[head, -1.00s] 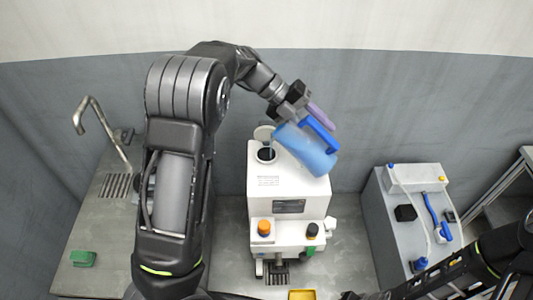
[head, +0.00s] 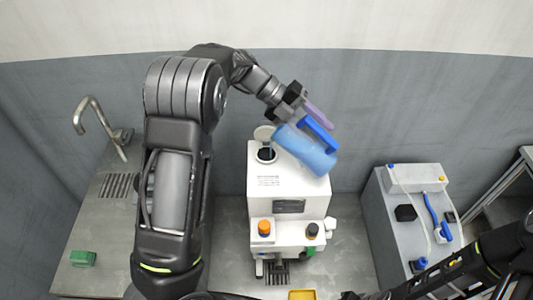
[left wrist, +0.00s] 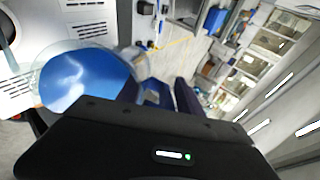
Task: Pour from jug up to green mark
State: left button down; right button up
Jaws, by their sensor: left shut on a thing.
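A translucent blue jug (head: 304,150) is held tilted above the top of a white machine (head: 288,204), its mouth end toward the round opening (head: 266,154) at the machine's upper left. My left gripper (head: 306,108) is shut on the jug's blue handle. In the left wrist view the jug (left wrist: 85,80) shows a bright blue surface inside a clear rim, beside the machine (left wrist: 22,60). No green mark on the machine can be made out in these views. My right arm (head: 460,275) comes in at the lower right; its gripper is not clearly visible.
A grey bench (head: 110,240) at the left has a tap (head: 100,125) and a green block (head: 83,258). At the right, a grey cabinet (head: 385,240) carries a white container (head: 415,178) and a blue brush-like tool (head: 432,215). A yellow item (head: 302,295) lies at the front edge.

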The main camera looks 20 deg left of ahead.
pick_arm(q)
jog(key=shift+a+f+h, duration=0.2)
jog(key=shift+a+h, duration=0.35)
jog(key=shift+h, duration=0.25)
dwell(2.4)
jog(key=shift+f, duration=0.1)
dwell(3.5)
jog(key=shift+a+f+h, duration=0.2)
jog(key=shift+a+h, duration=0.05)
jog(key=shift+h, duration=0.05)
jog(key=shift+w+a+h, duration=0.1)
jog(key=shift+a+h, duration=0.05)
jog(key=shift+h, duration=0.15)
dwell(0.6)
